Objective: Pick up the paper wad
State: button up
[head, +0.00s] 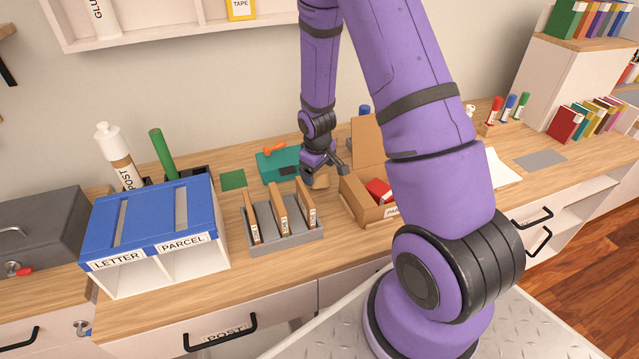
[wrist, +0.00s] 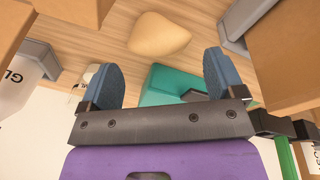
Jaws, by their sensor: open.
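The paper wad, a tan rounded lump (wrist: 160,36), lies on the wooden desk in the wrist view. In the head view a small part of it (head: 321,182) shows below my gripper (head: 325,168), which hides the rest. In the wrist view my gripper (wrist: 162,75) has its two blue-padded fingers wide apart with nothing between them. The wad is just beyond the fingertips, roughly centred between them and apart from both.
A teal object (head: 277,166) stands close by on the left. An open cardboard box (head: 366,207) with red contents is on the right. A grey rack (head: 285,236) with upright brown envelopes is in front. A blue-topped letter and parcel sorter (head: 155,214) stands further left.

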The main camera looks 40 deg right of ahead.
aim_at(319, 178)
jog(key=shift+w+d+f, duration=0.15)
jog(key=shift+d+f, duration=0.05)
jog(key=shift+f, duration=0.95)
jog(key=shift+w+d+f, duration=0.1)
jog(key=shift+d+f, duration=0.05)
jog(key=shift+f, duration=1)
jog(key=c, duration=0.6)
jog(key=shift+r, duration=0.1)
jog(key=shift+c, duration=0.2)
